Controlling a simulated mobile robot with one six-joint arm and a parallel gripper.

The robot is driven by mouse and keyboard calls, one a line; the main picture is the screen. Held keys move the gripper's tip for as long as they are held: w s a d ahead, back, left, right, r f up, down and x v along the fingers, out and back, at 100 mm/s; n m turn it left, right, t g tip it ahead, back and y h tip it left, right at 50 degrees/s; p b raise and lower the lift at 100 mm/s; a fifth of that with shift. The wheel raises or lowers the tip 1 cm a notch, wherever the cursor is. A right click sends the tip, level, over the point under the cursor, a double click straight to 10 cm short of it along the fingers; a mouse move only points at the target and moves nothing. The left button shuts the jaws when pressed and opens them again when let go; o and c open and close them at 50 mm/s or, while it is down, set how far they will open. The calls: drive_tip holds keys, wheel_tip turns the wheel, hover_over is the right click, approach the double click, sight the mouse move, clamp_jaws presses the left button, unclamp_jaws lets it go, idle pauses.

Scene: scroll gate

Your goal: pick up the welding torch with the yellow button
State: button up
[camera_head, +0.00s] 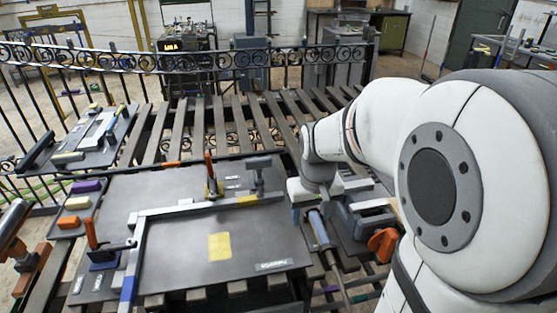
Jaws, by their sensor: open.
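My gripper (308,212) is at the end of my white arm, right of centre, low over the right edge of the dark table plate. Its fingers are small and partly hidden, and I see nothing held between them. A slim grey-and-blue cylindrical tool with a thin rod (321,232) lies just below and beside the gripper. It may be a welding torch, but no yellow button can be made out on it. I cannot tell whether the gripper touches it.
A dark plate (205,275) carries a grey metal square (180,209), orange-handled clamps (91,234) and a yellow patch (219,246). A grey machine with an orange part (383,243) stands right of the gripper. A smaller board (90,152) lies at left. A scrolled iron gate (200,62) stands behind.

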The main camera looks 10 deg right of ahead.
drive_tip(key=g+p, duration=0.1)
drive_tip(key=p, duration=0.1)
hover_over(318, 222)
wheel_tip(318, 222, down, 4)
drive_tip(key=shift+r, duration=0.1)
drive_tip(key=shift+d+f, duration=0.1)
drive_tip(key=shift+f, duration=0.3)
wheel_tip(318, 222, down, 7)
drive_tip(key=shift+f+p, duration=0.2)
drive_tip(key=shift+p, duration=0.65)
drive_tip(key=shift+c, duration=0.5)
drive_tip(key=c, duration=1.1)
